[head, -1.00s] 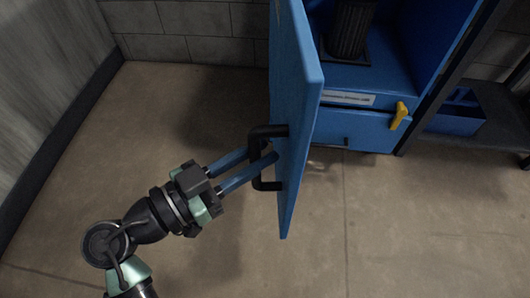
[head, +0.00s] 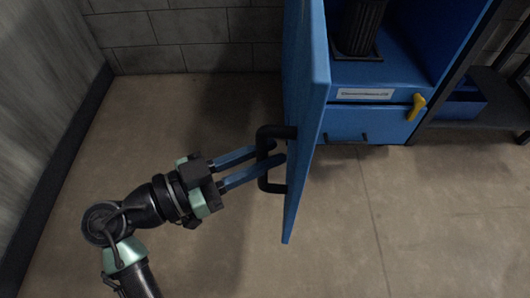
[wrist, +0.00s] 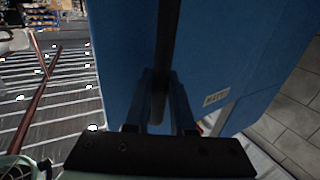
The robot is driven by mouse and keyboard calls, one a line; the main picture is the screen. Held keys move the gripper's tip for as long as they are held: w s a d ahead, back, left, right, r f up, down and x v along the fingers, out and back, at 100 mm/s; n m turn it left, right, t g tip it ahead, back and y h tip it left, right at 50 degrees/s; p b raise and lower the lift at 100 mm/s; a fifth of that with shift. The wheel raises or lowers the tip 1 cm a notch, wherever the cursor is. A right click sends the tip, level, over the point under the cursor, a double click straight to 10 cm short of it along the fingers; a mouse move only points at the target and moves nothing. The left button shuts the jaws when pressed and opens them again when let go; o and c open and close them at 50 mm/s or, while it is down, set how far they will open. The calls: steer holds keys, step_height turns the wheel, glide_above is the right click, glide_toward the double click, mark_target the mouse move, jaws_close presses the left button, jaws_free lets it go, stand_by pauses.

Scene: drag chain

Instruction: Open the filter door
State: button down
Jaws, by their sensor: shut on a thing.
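The blue filter door (head: 307,110) stands swung wide open, seen nearly edge-on in the head view. Its black bar handle (head: 263,180) is on the door's left-facing side. My gripper (head: 281,152) comes from the left with its two blue fingers on either side of the handle, shut on it. In the wrist view the blue door face (wrist: 125,50) fills the middle, and the dark handle (wrist: 160,100) runs between my fingers (wrist: 163,98). Inside the open cabinet (head: 425,55) stands a black ribbed cylindrical filter (head: 358,27).
A blue drawer front (head: 365,122) with a label and a yellow lever (head: 416,107) lies below the cabinet opening. A dark shelf rack (head: 500,95) with a blue bin stands at the right. Walls stand at the left and back. The floor (head: 400,220) in front is clear.

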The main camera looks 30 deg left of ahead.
steer(key=shift+a, duration=0.1)
stand_by(0.3)
steer(key=c, duration=0.8)
jaws_free()
steer(key=shift+o, duration=0.2)
steer(key=shift+a, duration=0.1)
steer(key=p+v, duration=0.3)
steer(key=v, duration=1)
